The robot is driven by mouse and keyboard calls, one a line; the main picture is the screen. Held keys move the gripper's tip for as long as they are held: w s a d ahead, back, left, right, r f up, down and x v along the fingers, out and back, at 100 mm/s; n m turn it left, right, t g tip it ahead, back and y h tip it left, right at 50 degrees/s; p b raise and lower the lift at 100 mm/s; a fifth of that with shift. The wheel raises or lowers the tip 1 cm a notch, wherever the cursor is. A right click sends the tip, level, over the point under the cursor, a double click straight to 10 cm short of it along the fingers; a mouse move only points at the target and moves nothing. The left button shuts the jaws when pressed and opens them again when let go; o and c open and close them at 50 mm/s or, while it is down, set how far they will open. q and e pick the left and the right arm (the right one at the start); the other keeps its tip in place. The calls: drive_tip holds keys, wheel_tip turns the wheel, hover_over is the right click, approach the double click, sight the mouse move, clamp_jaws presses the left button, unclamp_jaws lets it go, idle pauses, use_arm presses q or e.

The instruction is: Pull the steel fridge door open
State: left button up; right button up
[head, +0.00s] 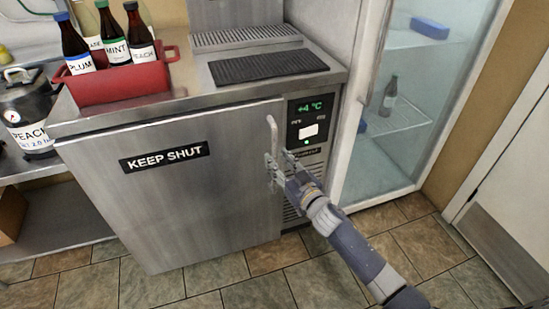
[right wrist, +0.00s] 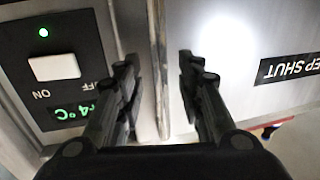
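The steel fridge door (head: 190,215) carries a black KEEP SHUT label (head: 165,156) and looks shut. Its upright bar handle (head: 271,132) is near the door's right edge. My right gripper (head: 279,168) is at the lower part of the handle. In the right wrist view my right gripper (right wrist: 158,80) is open, with a finger on each side of a narrow upright bar (right wrist: 159,50) that looks like the handle. There are gaps on both sides of the bar. The KEEP SHUT label also shows upside down there (right wrist: 290,68). My left gripper is not in view.
A control panel (head: 297,118) reading +4 °C is right of the door. A red crate (head: 115,85) of bottles and a black mat (head: 265,68) are on top. A glass-door cabinet (head: 365,130) stands to the right. The tiled floor in front is clear.

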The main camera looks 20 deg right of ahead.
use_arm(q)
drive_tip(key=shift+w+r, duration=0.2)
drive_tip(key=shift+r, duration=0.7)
use_arm(e)
drive_tip(key=shift+x, duration=1.45)
clamp_jaws()
drive_tip(key=shift+s+a, duration=0.1)
drive_tip(key=shift+s, duration=0.05)
